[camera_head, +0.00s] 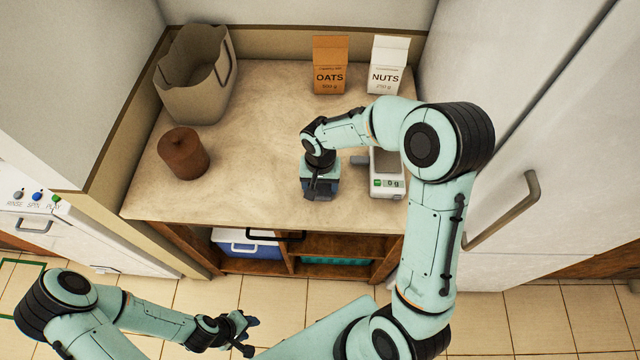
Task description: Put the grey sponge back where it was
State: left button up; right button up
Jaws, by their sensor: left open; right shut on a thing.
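My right gripper (319,192) points down over the front middle of the counter, left of the kitchen scale. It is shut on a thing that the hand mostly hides. This looks like the grey sponge, but its outline is not clear, and I cannot tell whether it touches the counter. My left gripper (243,334) is open and empty, low in front of the shelving and away from the counter. A small grey piece (358,160) shows against the left side of the scale; I cannot tell what it is.
The white scale (387,185) reads 0 g. The OATS box (330,65) and NUTS box (388,65) stand at the back. A beige bag (195,80) and brown canister (183,154) stand left. The counter's middle is clear.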

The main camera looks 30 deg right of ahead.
aim_at(320, 188)
jog(key=o, duration=1)
jog(key=shift+f, duration=0.1)
pick_arm(q)
jog(key=shift+w+r+p, duration=0.35)
jog(key=shift+w+r, duration=0.15)
pick_arm(e)
notch_tip(320, 188, up, 12)
pick_arm(q)
jog(key=shift+s, duration=0.1)
